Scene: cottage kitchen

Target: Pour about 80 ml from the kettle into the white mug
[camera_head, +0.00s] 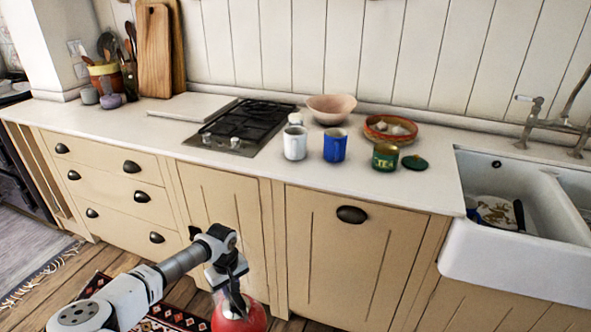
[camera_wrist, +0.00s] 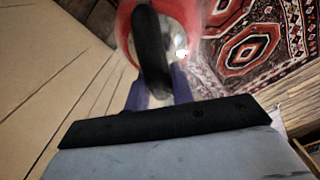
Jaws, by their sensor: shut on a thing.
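The white mug (camera_head: 295,143) stands upright on the counter, just right of the hob and left of a blue mug. The red kettle (camera_head: 239,316) is low in front of the cabinets, cut off by the bottom edge of the head view. My gripper (camera_head: 236,291) is shut on the kettle's dark handle. In the wrist view the red kettle (camera_wrist: 184,14) and its black handle (camera_wrist: 152,50) fill the top middle, with the handle between my fingers (camera_wrist: 158,92). The kettle's spout and the inside of the mug cannot be made out.
A blue mug (camera_head: 335,146), a green tin (camera_head: 385,157), its lid (camera_head: 415,162), a pink bowl (camera_head: 331,108) and an orange dish (camera_head: 390,129) stand near the white mug. The sink (camera_head: 512,240) is at right. The front counter edge lies between kettle and mug.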

